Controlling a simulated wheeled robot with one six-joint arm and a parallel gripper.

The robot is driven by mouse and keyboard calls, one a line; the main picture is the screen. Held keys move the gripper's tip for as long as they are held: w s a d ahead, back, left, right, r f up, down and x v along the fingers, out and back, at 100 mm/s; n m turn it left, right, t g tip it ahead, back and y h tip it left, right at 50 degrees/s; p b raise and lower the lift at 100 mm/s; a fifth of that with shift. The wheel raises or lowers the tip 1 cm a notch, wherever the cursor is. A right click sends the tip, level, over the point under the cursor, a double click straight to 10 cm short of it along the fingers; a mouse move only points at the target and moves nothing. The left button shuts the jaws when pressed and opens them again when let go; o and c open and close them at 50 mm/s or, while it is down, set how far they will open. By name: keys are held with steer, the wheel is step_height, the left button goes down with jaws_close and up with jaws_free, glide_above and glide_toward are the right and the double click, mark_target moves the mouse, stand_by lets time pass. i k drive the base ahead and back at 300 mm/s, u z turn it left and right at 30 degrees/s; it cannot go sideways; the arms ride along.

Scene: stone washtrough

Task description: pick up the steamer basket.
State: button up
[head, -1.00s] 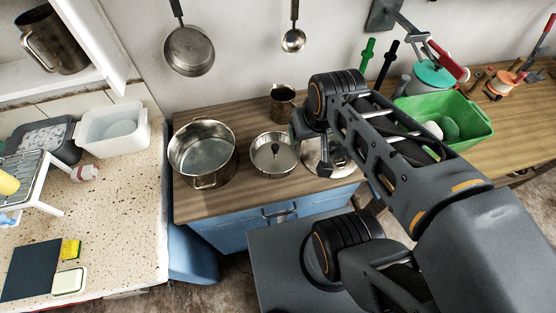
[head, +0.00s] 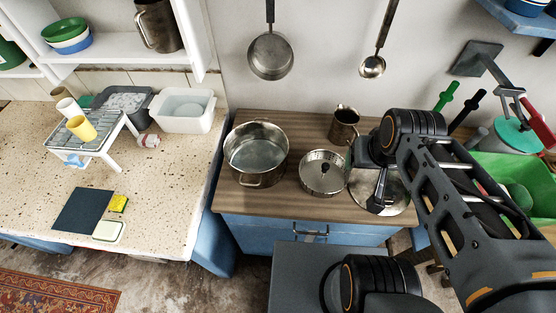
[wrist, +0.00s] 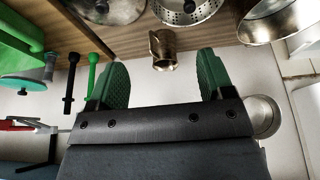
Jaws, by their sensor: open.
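The steamer basket (head: 323,185) is a round, shallow metal pan with a perforated side and a dark knob in its middle. It stands on the wooden counter, between a large two-handled pot (head: 257,165) and a flat round lid. Part of the basket shows upside down at the top edge of the wrist view (wrist: 185,12). My gripper (wrist: 161,78) has green fingers spread apart with nothing between them. In the head view it is to the right of the basket, over the lid, partly hidden by my wrist.
A metal mug (head: 343,125) stands behind the basket. The lid (head: 395,197) lies right of it, partly covered by my arm. A pan (head: 270,57) and a ladle (head: 373,66) hang on the wall. A green tub (head: 510,170) is at the right.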

mark_target(323, 173)
steer(key=u, duration=0.05)
steer(key=k, duration=0.5)
steer(key=z, duration=1.6)
steer(key=k, duration=1.2)
steer(key=u, duration=1.35)
steer(key=i, duration=1)
